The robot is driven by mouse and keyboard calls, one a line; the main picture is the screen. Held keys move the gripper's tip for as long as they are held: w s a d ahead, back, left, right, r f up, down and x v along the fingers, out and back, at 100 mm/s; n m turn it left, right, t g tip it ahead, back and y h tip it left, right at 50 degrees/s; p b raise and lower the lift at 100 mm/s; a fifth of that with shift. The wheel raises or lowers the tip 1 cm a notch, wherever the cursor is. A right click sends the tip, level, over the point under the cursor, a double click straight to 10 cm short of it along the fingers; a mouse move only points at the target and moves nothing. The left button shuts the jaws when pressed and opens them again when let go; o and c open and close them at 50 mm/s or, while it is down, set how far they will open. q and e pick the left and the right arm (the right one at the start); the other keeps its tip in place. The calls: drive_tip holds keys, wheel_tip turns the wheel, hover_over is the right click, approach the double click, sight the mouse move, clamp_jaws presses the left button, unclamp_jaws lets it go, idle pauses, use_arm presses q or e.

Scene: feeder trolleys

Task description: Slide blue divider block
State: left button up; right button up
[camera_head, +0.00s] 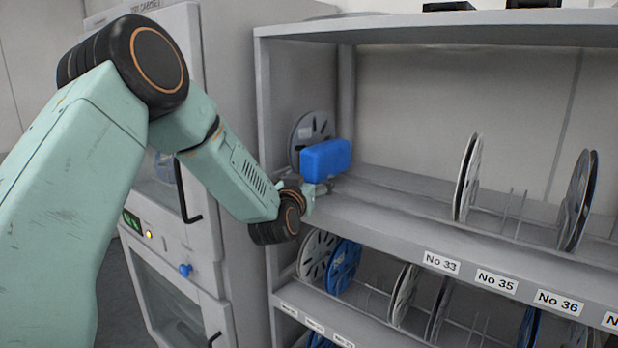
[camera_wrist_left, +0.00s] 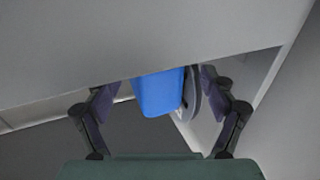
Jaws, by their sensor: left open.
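The blue divider block (camera_head: 326,159) stands on the upper shelf board at its left end, in front of a grey reel. My left gripper (camera_head: 324,187) is low at the front of the block, partly hidden by my own wrist. In the left wrist view the blue block (camera_wrist_left: 158,92) shows between the two spread fingers of the left gripper (camera_wrist_left: 163,82), with a visible gap on the left side. The right gripper is in neither view.
The grey reel (camera_head: 309,132) stands behind the block, near the shelf's left side wall (camera_head: 265,110). Other reels (camera_head: 467,178) stand farther right on the shelf (camera_head: 400,215). A cabinet (camera_head: 190,240) stands to the left. The stretch right of the block is clear.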

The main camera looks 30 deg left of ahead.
use_arm(q)
drive_tip(key=shift+w, duration=0.1)
drive_tip(key=shift+s+d+r, duration=0.1)
drive_tip(key=shift+s+r, duration=0.1)
drive_tip(key=shift+w+f, duration=0.15)
drive_tip(key=shift+w, duration=0.1)
drive_tip(key=c, duration=1.7)
drive_tip(key=shift+d, duration=0.1)
drive_tip(key=o, duration=1.4)
drive_tip(key=shift+c, duration=0.2)
drive_tip(key=o, duration=0.3)
drive_tip(key=shift+s, duration=0.2)
drive_tip(key=shift+o, duration=0.2)
